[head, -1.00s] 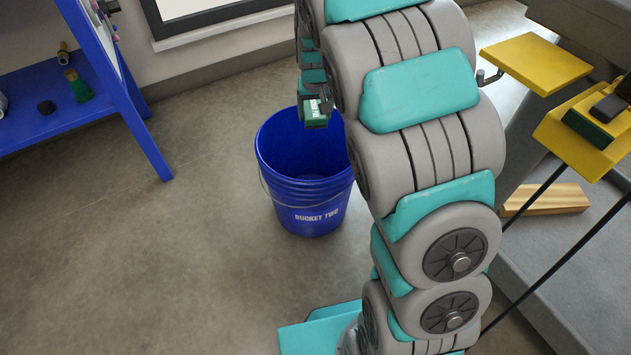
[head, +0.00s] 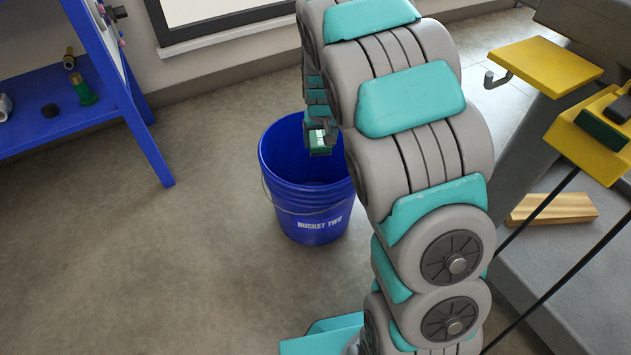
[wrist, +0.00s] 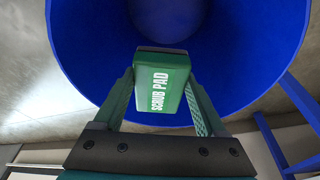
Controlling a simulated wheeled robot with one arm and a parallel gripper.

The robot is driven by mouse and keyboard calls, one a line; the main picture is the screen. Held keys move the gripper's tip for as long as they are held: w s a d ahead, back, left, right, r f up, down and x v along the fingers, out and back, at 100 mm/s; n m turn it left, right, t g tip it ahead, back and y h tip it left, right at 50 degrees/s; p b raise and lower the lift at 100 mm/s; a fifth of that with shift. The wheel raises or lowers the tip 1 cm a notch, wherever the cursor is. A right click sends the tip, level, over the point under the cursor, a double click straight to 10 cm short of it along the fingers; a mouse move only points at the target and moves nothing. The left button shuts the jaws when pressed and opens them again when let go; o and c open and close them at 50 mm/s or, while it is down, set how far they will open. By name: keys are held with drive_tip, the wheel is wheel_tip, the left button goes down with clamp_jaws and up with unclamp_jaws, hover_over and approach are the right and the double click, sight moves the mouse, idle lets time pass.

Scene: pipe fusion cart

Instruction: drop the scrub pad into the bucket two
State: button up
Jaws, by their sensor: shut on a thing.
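The blue bucket two (head: 308,210) stands upright on the floor in the middle of the head view, its white label facing me. My gripper (head: 321,140) is over the bucket's opening, towards its right side and pointing down. The gripper is shut on the green scrub pad (wrist: 162,88), whose white lettering shows in the wrist view between the two fingers. In the head view the scrub pad (head: 321,150) shows just below the fingers. The wrist view shows the bucket's open inside (wrist: 95,50) beyond the pad. My arm hides the bucket's right edge in the head view.
A blue shelf (head: 60,130) with small fittings stands at the left. At the right is a grey cart with yellow parts (head: 545,65) and a wooden block (head: 552,208). The floor left of the bucket is clear.

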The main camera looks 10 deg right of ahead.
drive_tip(key=o, duration=1.6)
drive_tip(key=shift+r, duration=0.15)
drive_tip(key=v, duration=0.7)
drive_tip(key=shift+r, duration=0.35)
drive_tip(key=shift+s, duration=0.1)
